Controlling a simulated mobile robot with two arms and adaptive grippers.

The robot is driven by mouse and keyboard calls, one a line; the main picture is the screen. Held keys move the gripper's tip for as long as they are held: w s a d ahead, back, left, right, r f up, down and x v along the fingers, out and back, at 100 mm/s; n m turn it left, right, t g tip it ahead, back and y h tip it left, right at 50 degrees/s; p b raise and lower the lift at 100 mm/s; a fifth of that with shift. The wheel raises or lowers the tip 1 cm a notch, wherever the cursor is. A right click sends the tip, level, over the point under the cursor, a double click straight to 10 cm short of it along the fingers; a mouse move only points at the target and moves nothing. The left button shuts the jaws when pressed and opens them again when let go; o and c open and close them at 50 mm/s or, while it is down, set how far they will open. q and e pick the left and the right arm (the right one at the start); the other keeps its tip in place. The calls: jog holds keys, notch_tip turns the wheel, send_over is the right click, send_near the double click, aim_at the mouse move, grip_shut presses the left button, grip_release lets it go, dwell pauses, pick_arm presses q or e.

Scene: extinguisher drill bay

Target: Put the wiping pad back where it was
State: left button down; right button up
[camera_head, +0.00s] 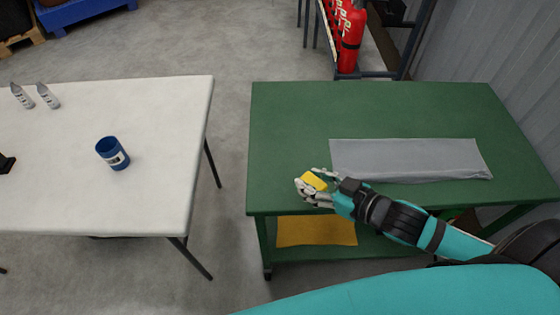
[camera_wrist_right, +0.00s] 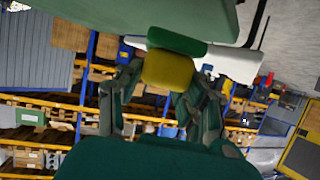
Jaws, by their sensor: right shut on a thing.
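The wiping pad (camera_head: 314,181) is a small yellow block held in my right gripper (camera_head: 318,187) near the front edge of the green table (camera_head: 290,120), left of the grey cloth. In the right wrist view the pad (camera_wrist_right: 168,71) shows a yellow part and a dark green part, with the gripper's fingers on both sides of it. The right gripper is shut on the pad. I cannot tell how high the pad is above the table. My left gripper is not in view.
A grey cloth (camera_head: 405,160) lies on the green table; a yellow sheet (camera_head: 315,231) lies on its lower shelf. The white table (camera_head: 160,120) at left holds a blue can (camera_head: 112,153) and two small bottles. Red extinguishers (camera_head: 350,35) stand behind. The green table's left part is clear.

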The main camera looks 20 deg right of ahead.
jog(key=w+a, duration=0.1)
jog(key=w, duration=0.2)
jog(key=w+a, duration=0.1)
jog(key=w, duration=0.3)
jog(key=w+a+f, duration=0.1)
jog(key=w, duration=0.3)
jog(key=shift+w+a+p, duration=0.1)
jog(key=shift+a+p, duration=0.2)
jog(key=shift+a, duration=0.05)
jog(key=f, duration=0.3)
jog(key=shift+w+a, duration=0.15)
jog(key=shift+w, duration=0.2)
jog(key=shift+f, duration=0.35)
jog(key=shift+f, duration=0.1)
jog(key=o, duration=1.2)
jog(key=shift+o, duration=0.2)
jog(key=shift+s, duration=0.1)
jog(key=v, duration=1.2)
